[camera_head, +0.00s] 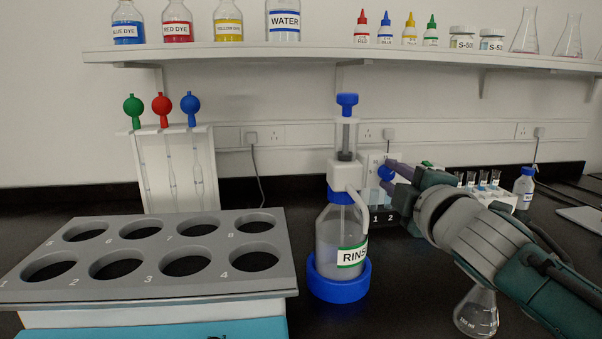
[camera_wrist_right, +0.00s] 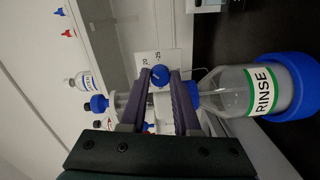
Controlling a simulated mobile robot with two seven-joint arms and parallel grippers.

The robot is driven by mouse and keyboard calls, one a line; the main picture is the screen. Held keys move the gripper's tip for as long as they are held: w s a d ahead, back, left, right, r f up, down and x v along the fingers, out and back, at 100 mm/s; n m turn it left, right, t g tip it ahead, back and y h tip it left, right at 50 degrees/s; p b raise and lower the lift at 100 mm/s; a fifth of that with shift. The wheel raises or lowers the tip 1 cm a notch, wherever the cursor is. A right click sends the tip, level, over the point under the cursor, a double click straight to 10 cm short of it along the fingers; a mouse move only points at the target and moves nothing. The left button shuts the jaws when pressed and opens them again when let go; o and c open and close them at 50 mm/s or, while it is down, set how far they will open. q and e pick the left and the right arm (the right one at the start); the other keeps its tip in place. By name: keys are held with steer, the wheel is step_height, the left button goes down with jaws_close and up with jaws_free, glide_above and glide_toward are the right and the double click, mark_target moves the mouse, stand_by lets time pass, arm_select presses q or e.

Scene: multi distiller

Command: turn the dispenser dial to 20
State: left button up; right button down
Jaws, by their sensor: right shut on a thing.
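The blue dial (camera_head: 385,173) sits on a white panel (camera_head: 376,160) behind and to the right of the rinse bottle. In the right wrist view the dial (camera_wrist_right: 160,75) is round with a pale pointer mark. Small numbers are printed on the panel (camera_wrist_right: 146,60) beside it, too small to read surely. My right gripper (camera_head: 390,169) reaches in from the right, with its purple fingers shut on the dial; it also shows in the right wrist view (camera_wrist_right: 161,78). The exact dial setting cannot be told. My left gripper is not in view.
The rinse bottle (camera_head: 327,235) with a pump top stands in a blue base left of my right gripper. A grey rack (camera_head: 150,256) with numbered holes fills the front left. A flask (camera_head: 477,312) stands under my right arm. Pipettes (camera_head: 197,160) stand at the back left.

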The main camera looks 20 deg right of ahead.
stand_by(0.5)
steer(key=c, duration=0.9)
jaws_free()
steer(key=shift+s, duration=0.1)
steer(key=p+v, duration=0.1)
steer(key=v, duration=0.8)
steer(key=shift+s, duration=0.4)
